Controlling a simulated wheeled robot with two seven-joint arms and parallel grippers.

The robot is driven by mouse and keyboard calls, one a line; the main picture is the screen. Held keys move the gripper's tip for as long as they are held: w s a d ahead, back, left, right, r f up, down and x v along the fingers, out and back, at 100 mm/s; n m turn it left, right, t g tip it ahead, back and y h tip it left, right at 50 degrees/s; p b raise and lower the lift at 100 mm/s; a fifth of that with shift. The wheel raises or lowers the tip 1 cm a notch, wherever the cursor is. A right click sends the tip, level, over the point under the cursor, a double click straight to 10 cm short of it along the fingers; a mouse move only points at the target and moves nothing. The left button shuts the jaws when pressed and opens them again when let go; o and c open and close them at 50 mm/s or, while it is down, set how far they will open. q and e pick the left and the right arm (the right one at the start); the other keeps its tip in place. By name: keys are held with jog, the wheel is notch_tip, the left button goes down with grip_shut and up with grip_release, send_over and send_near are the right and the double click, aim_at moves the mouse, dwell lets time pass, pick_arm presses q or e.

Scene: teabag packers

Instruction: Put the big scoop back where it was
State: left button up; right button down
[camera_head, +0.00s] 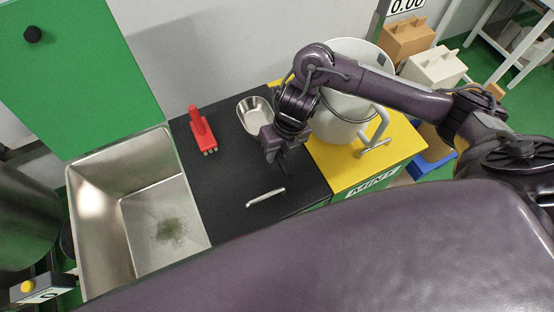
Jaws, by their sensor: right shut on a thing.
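The big scoop is most likely the metal one whose oval silver bowl (252,118) shows over the black worktop, just left of my right gripper. My right gripper (280,162) points down over the black worktop and is shut on the scoop. The scoop's handle is hidden by the gripper and wrist. I cannot tell whether the bowl touches the worktop. My left gripper is not in view.
A steel sink (95,190) with green residue is at left. A white bucket (335,125) stands on the yellow surface (350,172) at right, beside a pale bent handle (376,135).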

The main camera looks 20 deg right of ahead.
jog(key=shift+d+x, duration=0.2)
jog(key=shift+x, duration=0.75)
jog(key=shift+d+x, duration=0.25)
jog(key=shift+x, duration=0.7)
jog(key=shift+f, duration=0.1)
jog(key=shift+f, duration=0.15)
jog(key=c, duration=1.3)
grip_release()
